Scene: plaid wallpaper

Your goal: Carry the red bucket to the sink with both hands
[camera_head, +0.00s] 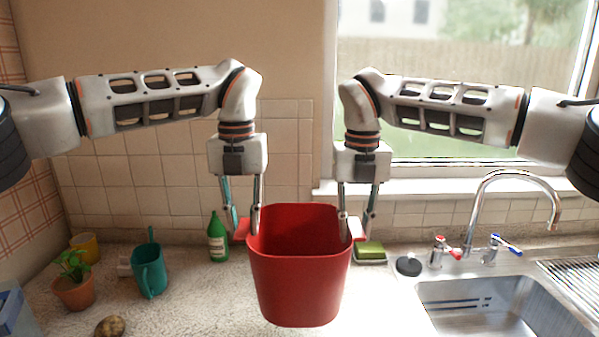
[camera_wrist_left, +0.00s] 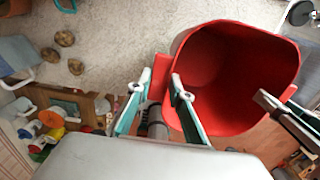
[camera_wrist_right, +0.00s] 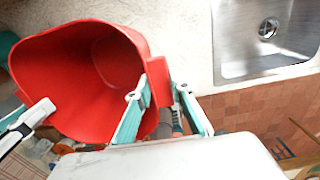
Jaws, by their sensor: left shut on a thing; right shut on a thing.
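The red bucket (camera_head: 300,280) is upright and looks empty, in the middle of the head view. My left gripper (camera_head: 243,226) is shut on the red tab at its left rim. My right gripper (camera_head: 356,229) is shut on the tab at its right rim. The wrist views show the bucket (camera_wrist_left: 222,75) across the counter's front edge, apparently held up; its underside is hidden. The steel sink (camera_head: 480,285) is to the right of the bucket, apart from it. The sink (camera_wrist_right: 232,60) also shows at the upper right of the right wrist view.
A chrome faucet (camera_head: 478,205) rises behind the sink. A black plug (camera_head: 408,266) and a soap dish with a green sponge (camera_head: 370,250) lie between bucket and sink. A green bottle (camera_head: 217,240), teal watering can (camera_head: 150,272), potted plant (camera_head: 74,285) and potato (camera_head: 110,326) stand left.

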